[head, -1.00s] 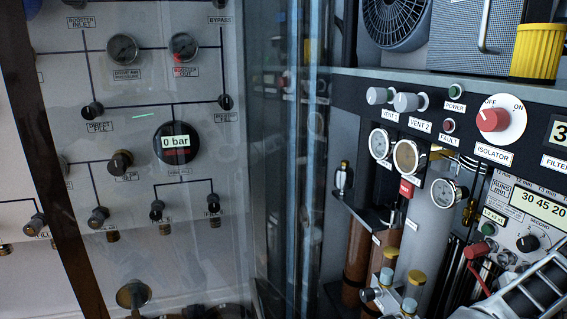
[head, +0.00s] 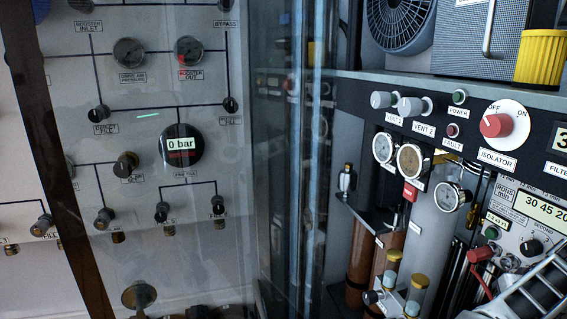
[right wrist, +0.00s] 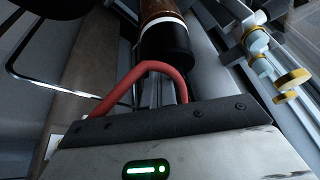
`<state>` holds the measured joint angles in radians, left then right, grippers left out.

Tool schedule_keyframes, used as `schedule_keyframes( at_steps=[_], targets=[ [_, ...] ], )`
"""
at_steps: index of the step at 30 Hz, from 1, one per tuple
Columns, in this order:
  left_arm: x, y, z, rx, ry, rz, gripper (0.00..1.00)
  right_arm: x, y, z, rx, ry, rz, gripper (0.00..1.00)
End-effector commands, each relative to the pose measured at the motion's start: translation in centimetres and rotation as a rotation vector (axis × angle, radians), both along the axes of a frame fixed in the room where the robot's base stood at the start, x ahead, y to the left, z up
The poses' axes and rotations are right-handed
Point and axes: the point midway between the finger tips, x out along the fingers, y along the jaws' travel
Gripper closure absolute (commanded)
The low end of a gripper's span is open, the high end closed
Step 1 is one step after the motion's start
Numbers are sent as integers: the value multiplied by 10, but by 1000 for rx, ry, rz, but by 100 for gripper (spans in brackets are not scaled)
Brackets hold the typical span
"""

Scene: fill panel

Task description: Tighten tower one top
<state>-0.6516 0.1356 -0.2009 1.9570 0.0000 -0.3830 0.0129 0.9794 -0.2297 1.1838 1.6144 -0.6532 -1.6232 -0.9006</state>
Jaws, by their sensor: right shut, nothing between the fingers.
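In the right wrist view, a brown cylinder (right wrist: 160,15) ends in a black cap (right wrist: 166,58). My right gripper (right wrist: 165,135) shows as a pale body with a green light; it is shut and empty, and its fingertips are not clear. My left gripper is out of view.
A red hose loop (right wrist: 150,66) arches just beyond my right gripper. Yellow-ended fittings (right wrist: 290,80) lie at right. In the head view, a glass-covered gauge panel (head: 140,150) fills the left; a control strip with a red isolator knob (head: 496,125) crosses above the cylinders.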

Motion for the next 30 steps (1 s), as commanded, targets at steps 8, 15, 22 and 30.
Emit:
schedule_keyframes(
  at_steps=[8, 15, 22, 30],
  targets=[
    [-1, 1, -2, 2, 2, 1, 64, 3, 2, 0, 1, -7, 6, 100],
    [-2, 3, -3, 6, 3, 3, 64, 2, 11, 0, 2, -5, 10, 100],
    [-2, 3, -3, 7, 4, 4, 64, 4, 17, 1, 3, -6, 10, 100],
    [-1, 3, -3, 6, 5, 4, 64, 7, 21, 2, 2, -8, 9, 100]
  ],
)
